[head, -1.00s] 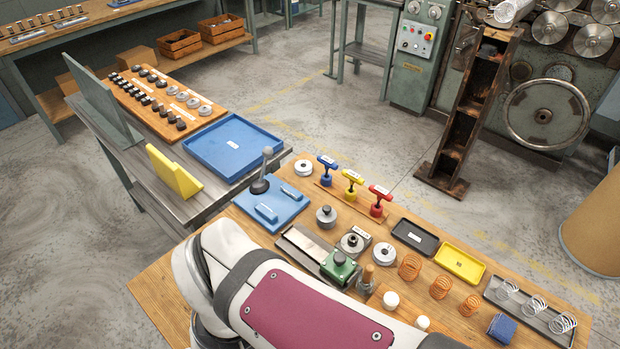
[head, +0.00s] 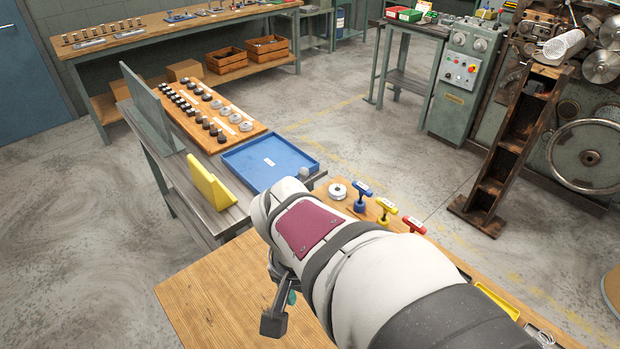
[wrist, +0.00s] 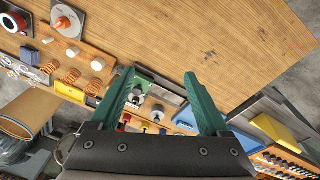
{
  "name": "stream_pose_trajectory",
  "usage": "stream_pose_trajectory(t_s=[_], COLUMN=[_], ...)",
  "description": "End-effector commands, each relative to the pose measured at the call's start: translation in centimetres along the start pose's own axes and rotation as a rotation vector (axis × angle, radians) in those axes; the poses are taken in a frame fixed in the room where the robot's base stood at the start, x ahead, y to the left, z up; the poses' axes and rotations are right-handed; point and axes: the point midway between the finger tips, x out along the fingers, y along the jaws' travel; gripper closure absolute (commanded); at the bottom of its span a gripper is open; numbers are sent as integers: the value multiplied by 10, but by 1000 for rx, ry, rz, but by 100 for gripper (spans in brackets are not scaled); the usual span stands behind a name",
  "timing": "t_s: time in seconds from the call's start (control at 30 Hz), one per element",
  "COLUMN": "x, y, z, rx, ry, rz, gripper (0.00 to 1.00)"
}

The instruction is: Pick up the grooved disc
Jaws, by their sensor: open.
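A pale round disc with a central hub (head: 337,190) sits flat on the near bench by the blue T-handle, beyond my arm; it may be the grooved disc, but I cannot make out a groove. Several grey discs (head: 234,119) also stand on the wooden rack at the back. In the wrist view, a white disc with an orange centre (wrist: 67,22) rests on a dark plate at top left. My gripper (wrist: 160,75) is open and empty, its teal fingers apart above the bench. In the head view my arm hides much of the bench.
Blue, yellow and red T-handles (head: 386,208) stand right of the pale disc. A blue tray (head: 252,178) and yellow angled block (head: 207,185) lie on the grey side table. The bench's left end (head: 215,290) is bare wood.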

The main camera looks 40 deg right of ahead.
Motion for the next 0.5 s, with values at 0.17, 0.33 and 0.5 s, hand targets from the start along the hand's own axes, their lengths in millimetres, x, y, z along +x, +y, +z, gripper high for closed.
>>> stream_pose_trajectory(t_s=[0.17,0.33,0.5], x=[58,81,94], y=[74,108,110], z=[-137,-171,-172], rx=[625,810,812], ry=[182,239,237], rz=[128,136,139], gripper=[20,20,20])
